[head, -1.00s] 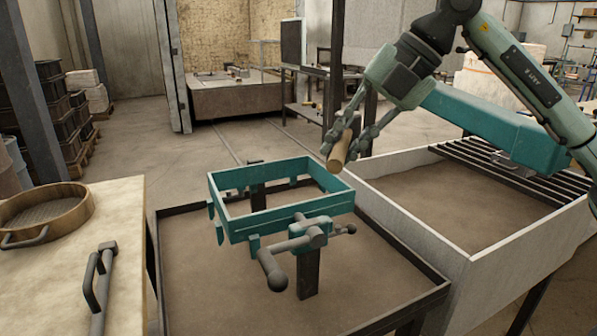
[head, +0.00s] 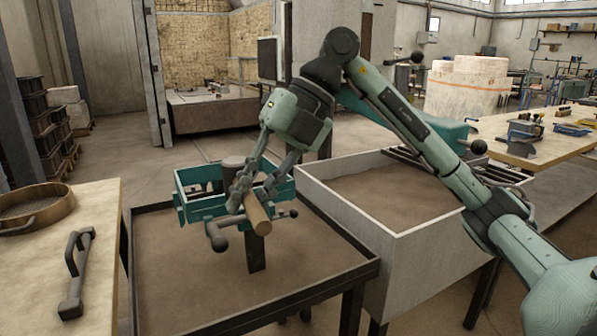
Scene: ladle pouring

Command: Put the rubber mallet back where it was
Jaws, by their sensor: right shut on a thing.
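My right gripper (head: 252,190) reaches down from the upper right over the teal frame (head: 190,207). It is shut on the rubber mallet, whose pale wooden handle (head: 258,214) sticks out below the fingers, tilted. A grey-brown cylinder (head: 232,163) beside the fingers looks like the mallet's head, though the fingers partly cover the join. The mallet is in front of the teal frame in this view; I cannot tell whether it touches it. My left gripper is not in view.
The teal frame stands on a dark post (head: 257,252) in a shallow sand tray (head: 345,277), with grey handles jutting out. A white-walled sand bin (head: 345,210) is to the right. The left table (head: 100,215) holds a round sieve (head: 40,190) and a dark handled tool (head: 76,280).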

